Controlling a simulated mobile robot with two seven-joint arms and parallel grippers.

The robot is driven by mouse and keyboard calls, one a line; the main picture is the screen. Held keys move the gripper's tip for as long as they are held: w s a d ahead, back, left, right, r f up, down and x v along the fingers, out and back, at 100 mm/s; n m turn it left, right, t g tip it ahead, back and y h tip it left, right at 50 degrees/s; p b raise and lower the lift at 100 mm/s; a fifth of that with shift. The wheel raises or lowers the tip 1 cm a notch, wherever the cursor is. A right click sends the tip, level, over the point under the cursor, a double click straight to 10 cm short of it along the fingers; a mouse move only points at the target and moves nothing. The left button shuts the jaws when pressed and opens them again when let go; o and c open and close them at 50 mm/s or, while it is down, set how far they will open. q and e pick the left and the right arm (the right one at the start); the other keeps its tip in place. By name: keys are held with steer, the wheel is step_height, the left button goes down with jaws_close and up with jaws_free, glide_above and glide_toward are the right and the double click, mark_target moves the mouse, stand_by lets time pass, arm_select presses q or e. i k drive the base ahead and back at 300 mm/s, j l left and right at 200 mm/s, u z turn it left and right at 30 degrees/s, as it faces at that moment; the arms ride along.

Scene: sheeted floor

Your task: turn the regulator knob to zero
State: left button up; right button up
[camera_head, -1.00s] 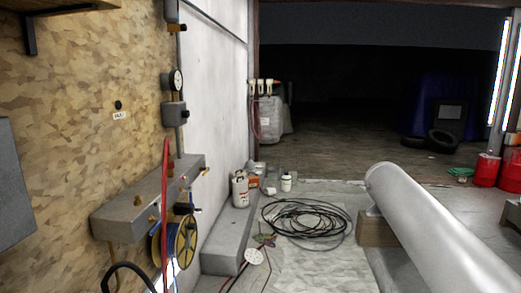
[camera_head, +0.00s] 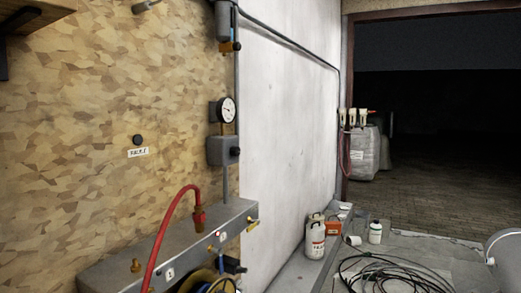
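A round white-faced pressure gauge (camera_head: 224,110) is on the left wall, near the corner with the white panel. Below it, a grey regulator box (camera_head: 218,152) carries a dark knob (camera_head: 236,151) on its right side. The knob's setting and the gauge reading are too small to make out. A separate round black knob (camera_head: 138,139) sits on the wood-pattern wall above a small white label (camera_head: 138,152). Neither of my grippers is in view.
A grey manifold (camera_head: 170,245) with brass fittings and a red hose (camera_head: 162,228) juts out below the regulator. A white canister (camera_head: 315,238), an orange box (camera_head: 333,229) and coiled black cable (camera_head: 375,272) lie to the right. A dark opening is beyond.

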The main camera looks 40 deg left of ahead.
mark_target(234, 151)
steer(key=i, duration=1.2)
steer(key=i+u, duration=0.3)
steer(key=i+l+u, duration=0.2)
steer(key=i+u, duration=0.15)
